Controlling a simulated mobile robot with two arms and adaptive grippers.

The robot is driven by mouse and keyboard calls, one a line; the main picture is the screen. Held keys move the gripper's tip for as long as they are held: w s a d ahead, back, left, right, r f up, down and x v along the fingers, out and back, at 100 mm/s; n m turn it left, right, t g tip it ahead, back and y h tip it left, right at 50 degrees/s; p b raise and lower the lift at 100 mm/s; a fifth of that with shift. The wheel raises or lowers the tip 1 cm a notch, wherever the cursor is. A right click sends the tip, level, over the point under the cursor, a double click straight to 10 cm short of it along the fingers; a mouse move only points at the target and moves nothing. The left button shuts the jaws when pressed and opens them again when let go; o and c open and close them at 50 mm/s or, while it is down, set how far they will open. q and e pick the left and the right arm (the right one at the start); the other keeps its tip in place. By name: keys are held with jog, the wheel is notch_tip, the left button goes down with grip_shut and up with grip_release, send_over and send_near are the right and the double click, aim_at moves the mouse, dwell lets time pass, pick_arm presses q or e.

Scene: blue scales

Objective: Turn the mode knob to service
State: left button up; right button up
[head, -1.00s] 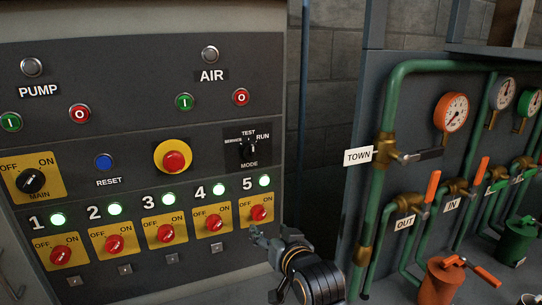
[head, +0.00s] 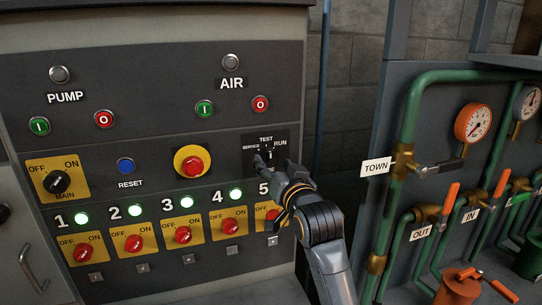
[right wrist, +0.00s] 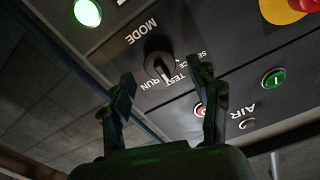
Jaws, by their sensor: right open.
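The mode knob (head: 269,156) is a black rotary knob on a dark plate at the panel's right, marked SERVICE, TEST and RUN. In the head view my right gripper (head: 275,164) is in front of it and partly covers the plate. In the right wrist view the knob (right wrist: 160,66) appears upside down between the two open fingertips of my right gripper (right wrist: 162,74). The knob's white line seems to lie on the TEST and RUN side; I cannot tell exactly which mark it meets. Whether the fingers touch it is unclear. My left gripper is out of view.
A yellow-ringed red button (head: 193,164) and blue reset button (head: 125,166) are left of the knob. Red switches with lit green lamps run below; my right arm covers part of switch 5. Green pipes (head: 405,130) with valves and gauges stand at the right.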

aim_at(268, 158)
jog(key=shift+x, duration=1.4)
jog(key=c, duration=1.2)
jog(key=shift+p, duration=0.3)
jog(key=n+p, duration=0.2)
jog(key=n, duration=0.2)
jog(key=shift+r+p, duration=0.15)
jog(key=shift+p, duration=0.15)
jog(key=n+p, duration=0.2)
jog(key=n, duration=0.3)
jog(key=shift+s+n+p, duration=0.1)
jog(key=shift+n+p, duration=0.2)
jog(key=shift+n, duration=0.1)
